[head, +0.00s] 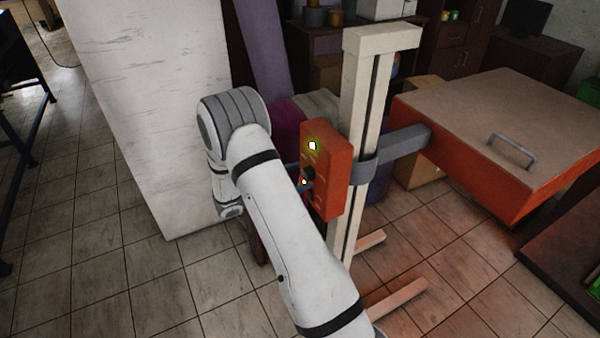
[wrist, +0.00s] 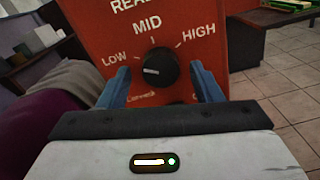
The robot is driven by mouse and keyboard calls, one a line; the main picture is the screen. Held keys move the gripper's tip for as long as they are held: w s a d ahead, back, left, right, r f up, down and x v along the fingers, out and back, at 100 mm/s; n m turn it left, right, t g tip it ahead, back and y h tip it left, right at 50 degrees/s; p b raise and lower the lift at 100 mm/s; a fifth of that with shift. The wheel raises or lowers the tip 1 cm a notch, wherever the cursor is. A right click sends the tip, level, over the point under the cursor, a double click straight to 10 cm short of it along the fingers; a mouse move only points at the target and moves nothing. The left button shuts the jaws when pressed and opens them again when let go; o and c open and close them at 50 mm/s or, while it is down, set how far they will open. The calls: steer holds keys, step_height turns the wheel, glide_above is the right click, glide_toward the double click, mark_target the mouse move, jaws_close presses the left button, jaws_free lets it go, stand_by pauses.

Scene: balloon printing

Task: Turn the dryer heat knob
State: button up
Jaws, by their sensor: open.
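The black dryer heat knob (wrist: 155,72) is on the orange-red control box, in the middle of the wrist view. Its white pointer line lies nearly level, on the left part of the knob, on the LOW side. The labels LOW, MID and HIGH stand around it. My gripper (wrist: 160,68) is open, with one blue finger on each side of the knob. I cannot tell whether the fingers touch it. In the head view the knob (head: 308,176) shows dark on the face of the control box (head: 337,182), with my arm in front at the left.
The box is fixed to a pale upright post (head: 360,110) with feet on the tiled floor. A grey bracket (head: 405,142) joins the post to a large orange dryer head (head: 500,130) at the right. A white panel (head: 150,120) stands at the left. A yellowish light (head: 312,146) glows above the knob.

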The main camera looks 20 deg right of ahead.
steer(key=shift+d, duration=0.6)
steer(key=c, duration=1)
